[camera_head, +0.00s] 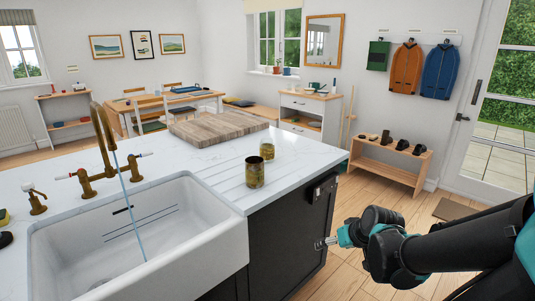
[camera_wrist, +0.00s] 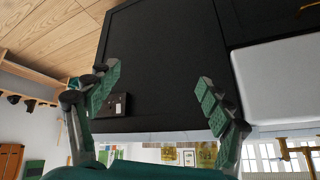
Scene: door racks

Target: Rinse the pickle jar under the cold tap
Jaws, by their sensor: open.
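Two jar-like containers stand upright on the white counter right of the sink in the head view: a nearer brown-gold one (camera_head: 255,173) and a smaller yellowish one (camera_head: 267,149) behind it. I cannot tell which is the pickle jar. The brass tap (camera_head: 104,140) arches over the white sink (camera_head: 200,255), with a thin bluish stream (camera_head: 130,208) falling into the basin. Its lever handles stand at left (camera_head: 72,177) and right (camera_head: 137,162). My gripper (camera_head: 328,243) is empty, right of and below the counter top, apart from the jars. In the wrist view its fingers (camera_wrist: 160,85) are spread.
A wooden board (camera_head: 218,125) lies at the counter's back. The dark cabinet front (camera_head: 285,240) with a small black box (camera_head: 322,188) is close to my gripper. A shoe rack (camera_head: 390,165) stands by the wall. Open wooden floor lies between rack and cabinet.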

